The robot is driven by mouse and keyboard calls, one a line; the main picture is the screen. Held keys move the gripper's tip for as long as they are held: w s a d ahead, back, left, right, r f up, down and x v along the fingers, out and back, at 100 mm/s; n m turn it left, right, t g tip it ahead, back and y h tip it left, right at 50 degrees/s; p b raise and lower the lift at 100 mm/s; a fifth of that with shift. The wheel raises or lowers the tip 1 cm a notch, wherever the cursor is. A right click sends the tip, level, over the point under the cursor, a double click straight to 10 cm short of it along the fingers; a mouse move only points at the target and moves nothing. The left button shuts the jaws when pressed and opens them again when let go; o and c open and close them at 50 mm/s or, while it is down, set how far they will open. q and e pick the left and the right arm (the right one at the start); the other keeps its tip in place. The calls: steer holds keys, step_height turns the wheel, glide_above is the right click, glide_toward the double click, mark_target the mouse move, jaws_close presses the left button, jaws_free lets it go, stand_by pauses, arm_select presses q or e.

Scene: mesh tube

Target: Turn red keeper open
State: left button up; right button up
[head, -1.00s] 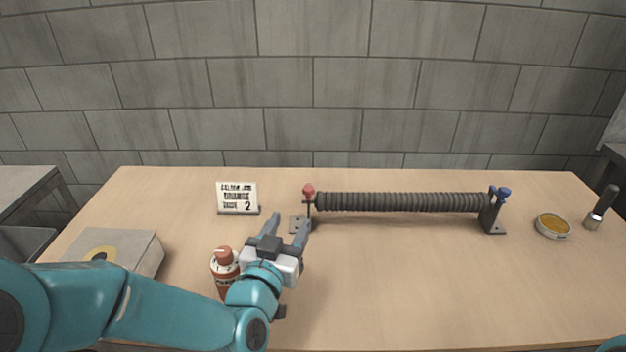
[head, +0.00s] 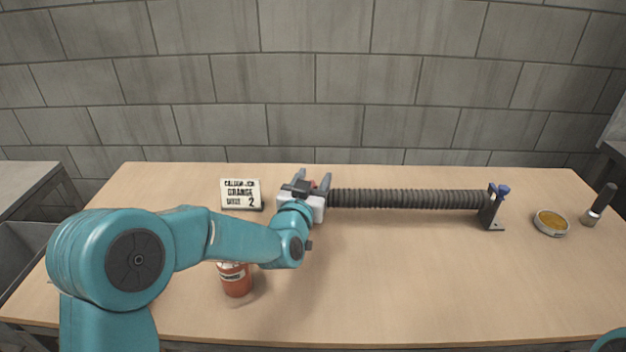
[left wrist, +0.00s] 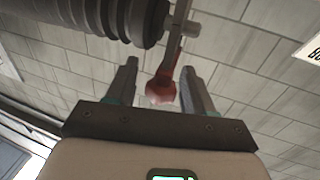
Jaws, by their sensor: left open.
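The red keeper (left wrist: 162,88) shows in the left wrist view as a red knob on a short arm, at the end of the dark ribbed tube (left wrist: 110,18). In the head view the ribbed tube (head: 410,199) runs across the table, and the keeper is mostly hidden behind my left gripper (head: 311,182). My left gripper is open; in the left wrist view its two fingers (left wrist: 160,92) stand on either side of the red knob, with gaps visible. I cannot tell whether either finger touches it. My right gripper is not in view.
A blue knob (head: 503,190) sits on the bracket at the tube's right end. A sign (head: 241,194) stands left of the gripper. A red-brown bottle (head: 236,281) stands below my left arm. A round tin (head: 551,222) and a brush (head: 598,205) lie right. The front middle is clear.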

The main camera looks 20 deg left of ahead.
arm_select(q)
steer(key=shift+c, duration=0.3)
steer(key=c, duration=0.9)
